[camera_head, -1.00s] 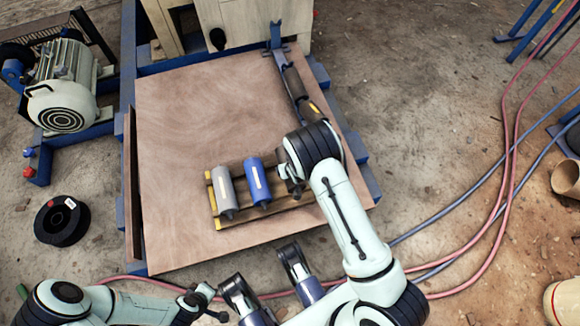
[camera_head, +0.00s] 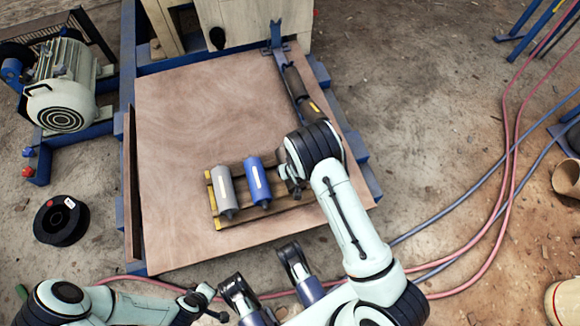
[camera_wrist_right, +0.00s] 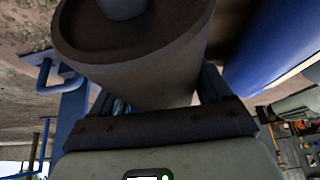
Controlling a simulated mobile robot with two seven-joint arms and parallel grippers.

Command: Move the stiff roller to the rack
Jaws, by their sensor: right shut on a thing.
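My right gripper (camera_head: 291,180) is at the right end of the wooden rack (camera_head: 217,223) on the brown board, beside a blue roller (camera_head: 258,182). In the right wrist view the right gripper (camera_wrist_right: 155,95) is shut on a dark grey roller (camera_wrist_right: 150,75), with a finger on either side of it. My right wrist hides most of this roller in the head view. The blue roller also shows in the right wrist view (camera_wrist_right: 275,45), apart from the held one. A grey roller (camera_head: 223,190) lies on the rack left of the blue one. My left gripper (camera_head: 208,302) is at the bottom, away from the rack; its jaws are unclear.
The brown board (camera_head: 185,115) is clear left of and behind the rack. A dark bar with a yellow band (camera_head: 298,90) lies along its right edge. A motor (camera_head: 65,90) and a black spool (camera_head: 62,220) stand at left. Hoses (camera_head: 490,215) cross the floor at right.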

